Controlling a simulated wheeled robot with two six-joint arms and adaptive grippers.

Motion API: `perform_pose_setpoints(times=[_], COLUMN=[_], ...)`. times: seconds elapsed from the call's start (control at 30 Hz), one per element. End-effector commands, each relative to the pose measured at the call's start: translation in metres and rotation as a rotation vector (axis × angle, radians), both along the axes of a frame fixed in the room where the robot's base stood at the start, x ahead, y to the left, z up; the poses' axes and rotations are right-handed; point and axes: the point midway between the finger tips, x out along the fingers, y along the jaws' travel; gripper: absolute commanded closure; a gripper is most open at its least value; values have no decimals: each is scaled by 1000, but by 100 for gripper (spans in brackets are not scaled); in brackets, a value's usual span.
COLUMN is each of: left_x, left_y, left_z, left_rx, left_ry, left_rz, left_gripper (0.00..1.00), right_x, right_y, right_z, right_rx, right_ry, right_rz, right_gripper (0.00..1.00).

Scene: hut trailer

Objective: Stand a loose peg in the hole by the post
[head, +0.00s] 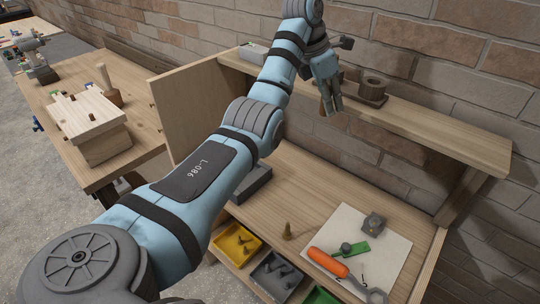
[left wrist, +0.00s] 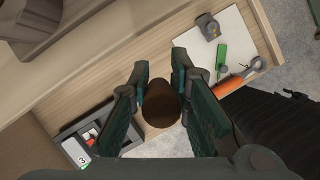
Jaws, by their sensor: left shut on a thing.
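My left gripper (head: 331,98) is above the bench, in front of the raised shelf. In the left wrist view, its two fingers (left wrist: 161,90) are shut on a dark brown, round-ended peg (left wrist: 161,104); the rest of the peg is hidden. On the shelf, just right of the gripper, a dark grey fixture (head: 373,90) has an upright round piece with an opening on top. I cannot tell whether this is the hole by the post. A small brass-coloured pointed piece (head: 287,232) stands on the bench. My right gripper is not in view.
The shelf (head: 440,131) runs along the brick wall. Below are a white sheet (head: 391,249), an orange-handled tool (head: 327,262), a yellow tray (head: 236,245) and a grey tray (head: 276,277). A wooden block (head: 90,117) stands on the left table.

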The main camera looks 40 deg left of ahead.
Motion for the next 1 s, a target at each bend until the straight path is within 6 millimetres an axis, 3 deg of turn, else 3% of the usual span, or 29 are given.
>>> perform_pose_setpoints(times=[0.03,0.13,0.2,0.33,0.47,0.53,0.7,1.0], left_x=[-6,-29,-51,-77,-80,-81,-81,-79], left_y=[14,41,53,58,58,58,58,57], left_z=[-31,-81,-105,-131,-170,-195,-251,-306], left_rx=[2,3,4,2,-1,-1,-2,-2], left_ry=[7,2,-2,1,4,8,8,6], left_rz=[10,5,-10,-43,-48,-48,-46,-46], left_gripper=[100,100,100,100,100,100,100,100], right_x=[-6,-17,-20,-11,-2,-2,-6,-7], right_y=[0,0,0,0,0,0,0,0], right_z=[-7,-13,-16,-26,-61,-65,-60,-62], right_rx=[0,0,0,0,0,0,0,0], right_ry=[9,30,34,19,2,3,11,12], right_rz=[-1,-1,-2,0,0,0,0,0], right_gripper=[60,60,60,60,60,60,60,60])
